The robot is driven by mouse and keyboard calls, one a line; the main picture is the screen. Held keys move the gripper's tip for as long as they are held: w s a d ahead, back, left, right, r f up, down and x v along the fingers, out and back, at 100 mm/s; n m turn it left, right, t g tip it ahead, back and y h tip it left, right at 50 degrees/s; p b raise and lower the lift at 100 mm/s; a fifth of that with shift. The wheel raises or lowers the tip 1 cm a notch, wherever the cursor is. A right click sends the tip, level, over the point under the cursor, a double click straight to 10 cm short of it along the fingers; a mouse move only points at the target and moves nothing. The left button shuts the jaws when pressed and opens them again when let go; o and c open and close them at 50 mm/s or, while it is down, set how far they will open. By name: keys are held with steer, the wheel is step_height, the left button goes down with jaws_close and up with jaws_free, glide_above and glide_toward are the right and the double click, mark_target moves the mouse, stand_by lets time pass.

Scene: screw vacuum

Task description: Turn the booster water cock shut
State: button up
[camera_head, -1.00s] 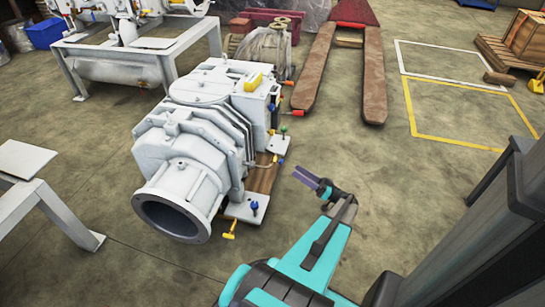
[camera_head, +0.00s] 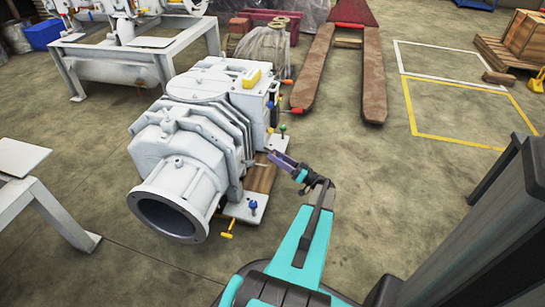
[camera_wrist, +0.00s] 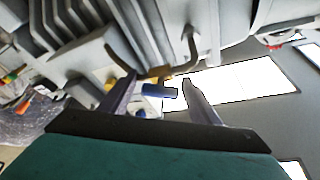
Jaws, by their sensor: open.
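The white booster pump (camera_head: 180,125) stands on the floor at centre left in the head view. A curved pipe (camera_wrist: 191,48) comes off its ribbed side in the wrist view. A blue cock handle (camera_wrist: 156,90) shows between my fingers, close to the fingertips; contact cannot be told. My gripper (camera_head: 271,157) is open beside the pump's right side, and its fingers also frame the blue handle in the wrist view (camera_wrist: 158,80). In the head view my gripper hides this handle.
Other handles are close by: a blue one (camera_head: 253,207), a yellow one (camera_head: 227,233), a green one (camera_head: 283,129) and a red one (camera_head: 297,111). A pallet truck (camera_head: 372,85) stands behind. The floor to the right (camera_head: 400,180) is clear.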

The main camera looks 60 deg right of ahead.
steer(key=shift+x, duration=0.95)
steer(key=c, duration=1.1)
steer(key=shift+o, duration=0.2)
steer(key=shift+r+m, duration=0.1)
steer(key=shift+m, duration=0.3)
steer(key=shift+m+h+p, duration=0.45)
steer(key=shift+m+h, duration=0.05)
steer(key=shift+m, duration=0.3)
steer(key=shift+d+f+m+g+h, duration=0.15)
steer(key=shift+f+m+g+h, duration=0.2)
steer(key=shift+m, duration=0.55)
steer(key=shift+r, duration=0.1)
steer(key=o, duration=1.1)
steer(key=shift+c, duration=0.2)
